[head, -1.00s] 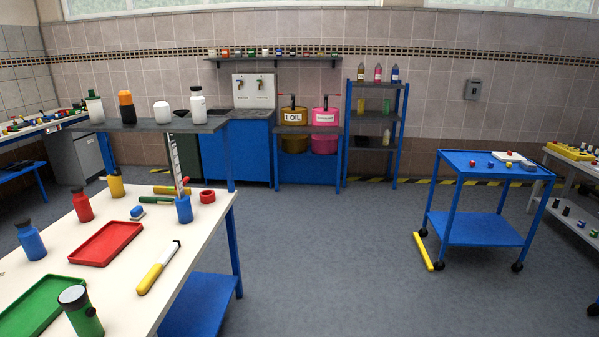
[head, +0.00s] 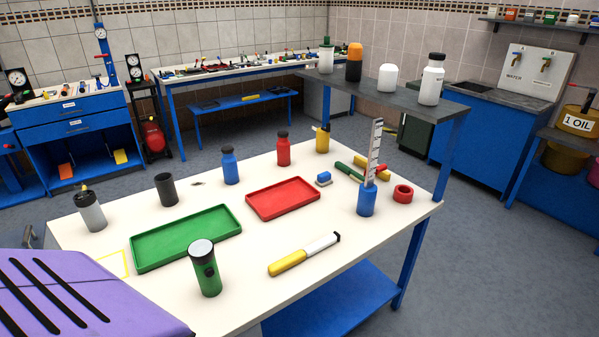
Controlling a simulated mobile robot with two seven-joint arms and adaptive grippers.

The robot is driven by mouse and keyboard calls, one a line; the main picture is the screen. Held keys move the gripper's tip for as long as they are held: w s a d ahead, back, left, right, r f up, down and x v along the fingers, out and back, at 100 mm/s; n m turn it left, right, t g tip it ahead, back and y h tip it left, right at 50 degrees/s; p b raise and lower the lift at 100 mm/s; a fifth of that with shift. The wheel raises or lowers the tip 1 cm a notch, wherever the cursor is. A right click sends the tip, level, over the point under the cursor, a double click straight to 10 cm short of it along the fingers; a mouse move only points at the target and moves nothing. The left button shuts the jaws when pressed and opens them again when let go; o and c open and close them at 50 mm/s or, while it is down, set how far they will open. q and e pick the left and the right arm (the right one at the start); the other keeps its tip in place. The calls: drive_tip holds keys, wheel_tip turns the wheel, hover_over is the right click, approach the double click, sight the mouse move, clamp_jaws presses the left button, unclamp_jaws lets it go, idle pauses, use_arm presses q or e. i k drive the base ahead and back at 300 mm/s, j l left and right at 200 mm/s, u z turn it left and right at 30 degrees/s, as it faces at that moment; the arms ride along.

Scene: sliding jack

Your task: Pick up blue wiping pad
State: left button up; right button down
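A small blue block with a pale layer (head: 323,179), which looks like the blue wiping pad, lies on the white tabletop (head: 345,265). It sits just right of the red tray (head: 283,198) and left of the blue container with a ruler-like strip (head: 367,199). Its top and near side show, and nothing covers it. Neither of my grippers is in view.
A green tray (head: 186,237), a dark green flashlight (head: 205,268) and a yellow-and-white tool (head: 303,254) lie or stand nearer. Several bottles stand along the far side. A purple slotted surface (head: 85,295) fills the lower left. Floor right of the table is clear.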

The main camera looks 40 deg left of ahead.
sight(324, 178)
drive_tip(key=i+l+u, duration=0.3)
drive_tip(key=u, duration=0.15)
drive_tip(key=i+l+u, duration=0.6)
drive_tip(key=l+u, duration=0.15)
drive_tip(key=l, duration=0.2)
drive_tip(key=i+l+u, duration=0.1)
drive_tip(key=l+u, duration=0.15)
drive_tip(key=l, duration=0.25)
